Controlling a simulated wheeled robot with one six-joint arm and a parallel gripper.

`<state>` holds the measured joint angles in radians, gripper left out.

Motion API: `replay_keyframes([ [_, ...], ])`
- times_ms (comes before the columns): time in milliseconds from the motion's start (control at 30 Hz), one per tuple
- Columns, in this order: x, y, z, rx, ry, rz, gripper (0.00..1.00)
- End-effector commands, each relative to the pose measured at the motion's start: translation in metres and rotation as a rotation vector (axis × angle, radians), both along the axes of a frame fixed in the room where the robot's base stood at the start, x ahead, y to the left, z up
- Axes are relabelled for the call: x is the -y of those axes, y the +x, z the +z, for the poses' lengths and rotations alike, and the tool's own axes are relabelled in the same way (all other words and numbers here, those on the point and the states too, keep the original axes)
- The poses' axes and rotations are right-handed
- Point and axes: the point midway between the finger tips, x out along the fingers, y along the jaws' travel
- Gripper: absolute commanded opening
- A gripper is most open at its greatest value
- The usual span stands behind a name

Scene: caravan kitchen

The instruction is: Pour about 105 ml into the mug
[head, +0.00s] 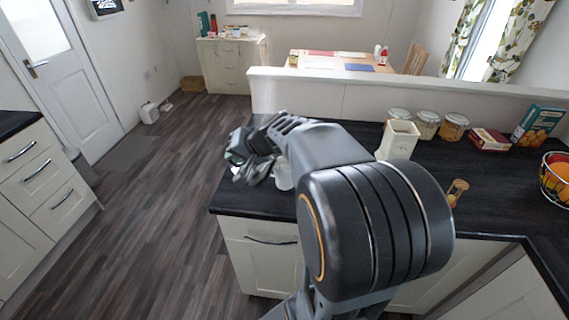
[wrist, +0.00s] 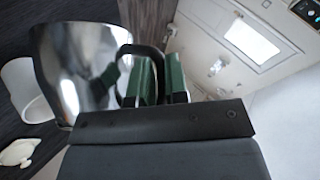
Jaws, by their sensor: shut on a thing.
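My gripper (wrist: 160,78) is shut on the black handle of a shiny steel jug (wrist: 75,75) in the wrist view. The jug's inside and any stream of liquid do not show. A white mug (wrist: 27,90) is beside the jug at the left, partly hidden behind it. In the head view my gripper (head: 243,152) is over the left end of the dark counter, and the mug (head: 283,175) stands just right of it, partly covered by my arm. The jug is hard to make out there. I cannot tell the jug's tilt or the mug's contents.
The dark counter (head: 340,138) carries a cream canister (head: 398,140), several lidded jars (head: 427,124), boxes (head: 540,124), an orange-and-wood timer-like item (head: 456,190) and a fruit bowl (head: 556,178). A low wall (head: 350,95) runs behind. Open floor (head: 170,190) lies left.

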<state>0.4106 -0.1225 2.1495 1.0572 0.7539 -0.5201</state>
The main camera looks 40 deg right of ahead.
Motion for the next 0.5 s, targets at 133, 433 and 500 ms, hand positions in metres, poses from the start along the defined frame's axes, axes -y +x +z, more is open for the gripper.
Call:
replay_keyframes([
  [133,0.003,0.000,0.006,0.005,0.021,-0.001,0.00],
  [433,0.008,0.000,0.013,0.007,0.072,-0.001,0.00],
  [500,0.009,0.000,0.015,0.008,0.087,-0.001,0.00],
])
